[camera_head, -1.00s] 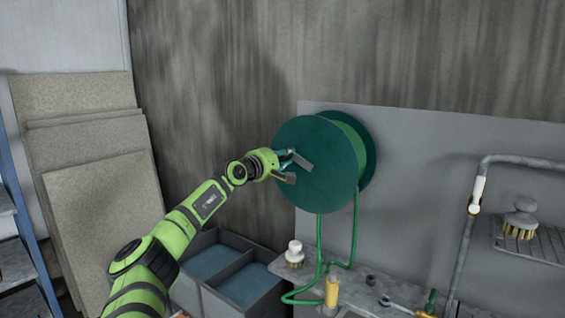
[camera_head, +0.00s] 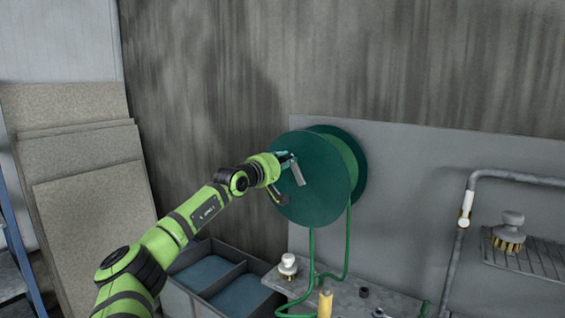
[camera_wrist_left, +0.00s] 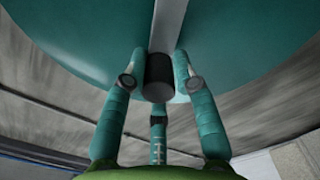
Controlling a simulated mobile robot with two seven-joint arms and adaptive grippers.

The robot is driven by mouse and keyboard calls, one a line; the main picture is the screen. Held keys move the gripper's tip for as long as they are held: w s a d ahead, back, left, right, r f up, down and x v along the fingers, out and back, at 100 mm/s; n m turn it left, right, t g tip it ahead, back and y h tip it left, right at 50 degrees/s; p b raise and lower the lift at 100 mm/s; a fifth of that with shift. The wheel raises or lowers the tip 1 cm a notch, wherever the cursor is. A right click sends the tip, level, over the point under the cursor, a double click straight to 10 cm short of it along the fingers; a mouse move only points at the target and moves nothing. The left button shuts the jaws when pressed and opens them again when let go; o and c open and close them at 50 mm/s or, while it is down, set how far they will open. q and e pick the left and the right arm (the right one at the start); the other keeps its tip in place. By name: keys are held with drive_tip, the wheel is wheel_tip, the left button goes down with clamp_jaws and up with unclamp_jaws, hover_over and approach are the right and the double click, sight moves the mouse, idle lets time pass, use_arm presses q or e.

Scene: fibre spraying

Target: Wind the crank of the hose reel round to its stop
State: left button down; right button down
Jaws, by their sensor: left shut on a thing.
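The hose reel (camera_head: 322,205) is a dark green drum on the grey wall panel, with a green hose hanging below it. Its round face also fills the top of the left wrist view (camera_wrist_left: 235,45). The crank is a grey bar (camera_head: 298,173) across the face; in the left wrist view its dark knob (camera_wrist_left: 158,78) sits between my fingers. My left gripper (camera_head: 283,172) is at the left part of the reel face, shut on the crank knob. The head view partly hides the knob behind the gripper. My right gripper is not in view.
Two open grey bins (camera_head: 187,303) stand below my left arm. A ledge (camera_head: 350,292) under the reel holds a white-topped brush (camera_head: 288,267) and a yellow nozzle (camera_head: 325,304). Boards (camera_head: 92,225) lean at the left. A pipe (camera_head: 520,179) and rack brush (camera_head: 509,232) are at the right.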

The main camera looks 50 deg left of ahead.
use_arm(q)
drive_tip(key=shift+d+r, duration=0.1)
drive_tip(key=shift+r, duration=0.2)
drive_tip(key=c, duration=1)
unclamp_jaws()
drive_tip(key=shift+c, duration=0.2)
drive_tip(key=shift+w+d, duration=0.15)
drive_tip(key=shift+d, duration=0.05)
drive_tip(key=shift+f, duration=0.1)
